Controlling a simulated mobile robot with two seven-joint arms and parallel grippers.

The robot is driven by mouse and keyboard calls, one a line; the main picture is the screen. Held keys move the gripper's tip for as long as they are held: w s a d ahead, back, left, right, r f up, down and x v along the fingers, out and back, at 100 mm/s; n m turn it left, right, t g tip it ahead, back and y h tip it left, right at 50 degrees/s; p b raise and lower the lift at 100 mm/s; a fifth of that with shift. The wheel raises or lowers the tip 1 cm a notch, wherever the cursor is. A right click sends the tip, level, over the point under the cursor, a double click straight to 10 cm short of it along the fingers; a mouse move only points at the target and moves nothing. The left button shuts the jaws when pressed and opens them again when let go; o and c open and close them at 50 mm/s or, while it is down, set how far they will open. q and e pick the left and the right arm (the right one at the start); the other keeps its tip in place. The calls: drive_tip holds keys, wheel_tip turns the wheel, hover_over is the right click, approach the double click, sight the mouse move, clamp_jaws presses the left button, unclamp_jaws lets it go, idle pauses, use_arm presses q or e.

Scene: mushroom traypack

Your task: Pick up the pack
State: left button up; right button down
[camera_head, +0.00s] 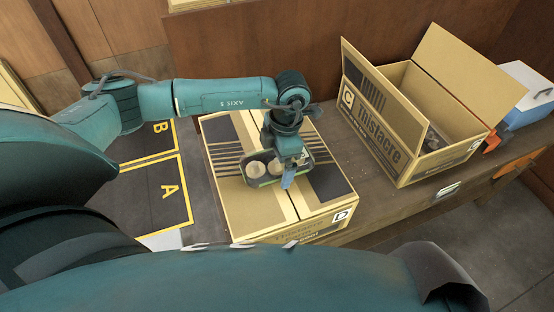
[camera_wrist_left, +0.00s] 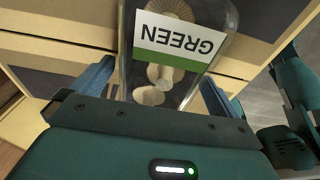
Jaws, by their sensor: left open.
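The pack (camera_head: 257,169) is a clear tray of pale mushrooms with a dark rim. It lies on top of the closed cardboard box marked D (camera_head: 262,213). In the left wrist view the pack (camera_wrist_left: 160,78) shows a white and green label reading GREEN, upside down. My left gripper (camera_head: 287,176) is over the pack's right part. In the left wrist view its two blue fingers (camera_wrist_left: 155,82) are open, one on each side of the pack, with its near end between them. Whether they touch it I cannot tell. My right gripper is not in view.
An open Thistacre box marked C (camera_head: 387,129) stands to the right, its flaps raised. Black mats marked A (camera_head: 158,205) and B (camera_head: 146,142) lie at the left. A blue and white case (camera_head: 527,98) is at the far right. A wooden panel stands behind.

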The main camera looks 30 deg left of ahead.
use_arm(q)
drive_tip(key=shift+c, duration=0.3)
drive_tip(key=c, duration=0.9)
